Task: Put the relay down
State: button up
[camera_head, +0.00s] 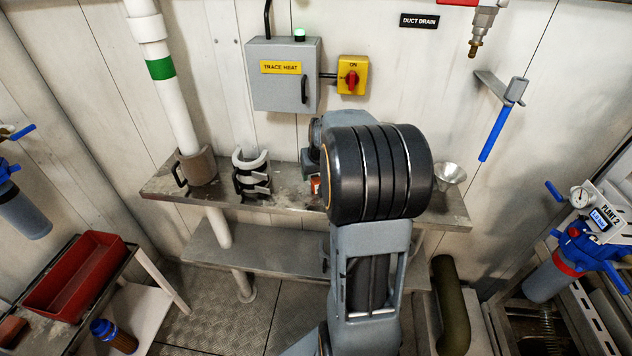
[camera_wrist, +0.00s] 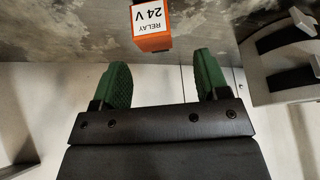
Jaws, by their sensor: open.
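The relay (camera_wrist: 152,28) is an orange block with a white "RELAY 24 V" label, upside down in the wrist view. It rests on the stained metal shelf (camera_wrist: 60,30). In the head view only a small orange part of it (camera_head: 315,186) shows at the left of my arm. My gripper (camera_wrist: 160,64) is open. Its two green fingertips are apart and empty, with the relay just beyond them and between their lines. In the head view my arm hides most of the gripper and part of the shelf (camera_head: 285,197).
A metal funnel (camera_head: 450,176) stands at the right. The trace heat box (camera_head: 283,75) hangs above. A red tray (camera_head: 75,277) is at lower left.

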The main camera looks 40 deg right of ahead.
aim_at(317, 178)
jog(key=shift+x, duration=2.75)
jog(key=shift+s+d, duration=0.15)
jog(key=shift+d, duration=0.05)
jog(key=c, duration=1.1)
jog(key=shift+r, duration=0.1)
